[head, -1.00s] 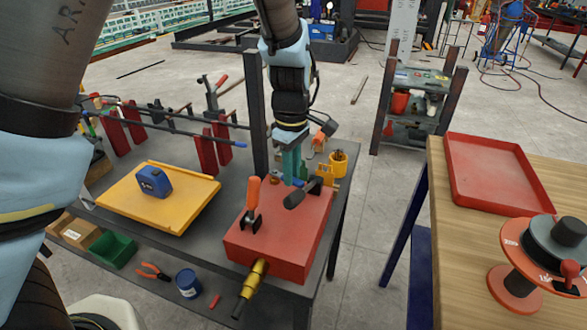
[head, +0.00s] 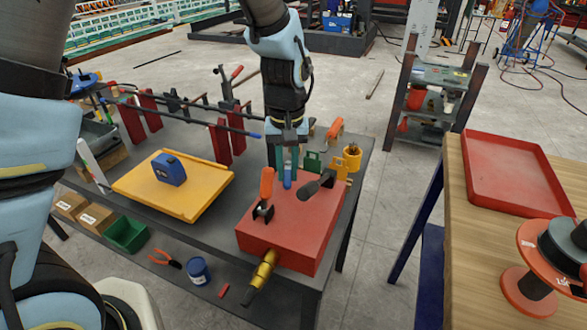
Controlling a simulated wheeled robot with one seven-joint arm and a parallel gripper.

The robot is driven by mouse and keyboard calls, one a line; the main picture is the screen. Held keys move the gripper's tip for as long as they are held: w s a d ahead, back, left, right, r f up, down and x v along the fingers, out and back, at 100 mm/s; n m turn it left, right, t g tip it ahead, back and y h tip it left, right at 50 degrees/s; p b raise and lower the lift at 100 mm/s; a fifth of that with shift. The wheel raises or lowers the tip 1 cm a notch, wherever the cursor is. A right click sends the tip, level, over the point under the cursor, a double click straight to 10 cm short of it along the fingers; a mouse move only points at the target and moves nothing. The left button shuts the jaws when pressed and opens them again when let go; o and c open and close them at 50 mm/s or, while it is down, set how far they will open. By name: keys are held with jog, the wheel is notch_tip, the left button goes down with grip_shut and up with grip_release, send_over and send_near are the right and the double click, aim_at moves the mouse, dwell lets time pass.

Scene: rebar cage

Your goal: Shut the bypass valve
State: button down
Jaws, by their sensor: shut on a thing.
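A red box (head: 290,235) with valve handles on top stands at the front right of the dark workbench. An orange handle (head: 267,184) stands nearly upright on its left, with a dark clamp-like base. A dark grey handle (head: 313,186) leans up to the right. My gripper (head: 287,176) is at the back of the box, pointing down, with its teal fingers shut on a small blue handle (head: 288,183). The lower part of this handle is partly hidden. No label tells which handle is the bypass valve. A brass fitting (head: 264,268) sticks out of the box's front.
A wooden table (head: 455,215) with a red tray (head: 515,205) is at the right.

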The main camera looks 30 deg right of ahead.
jog(key=shift+w+a+m, duration=0.35)
jog(key=shift+m, duration=0.75)
jog(key=shift+w+a+m, duration=0.3)
jog(key=shift+w+m, duration=0.05)
jog(key=shift+m, duration=0.75)
jog(key=c, duration=0.8)
grip_release()
jog(key=shift+o, duration=0.2)
notch_tip(320, 180, up, 11)
jog(key=b, duration=0.1)
jog(key=shift+b, duration=0.3)
jog(key=shift+w+a+f, duration=0.1)
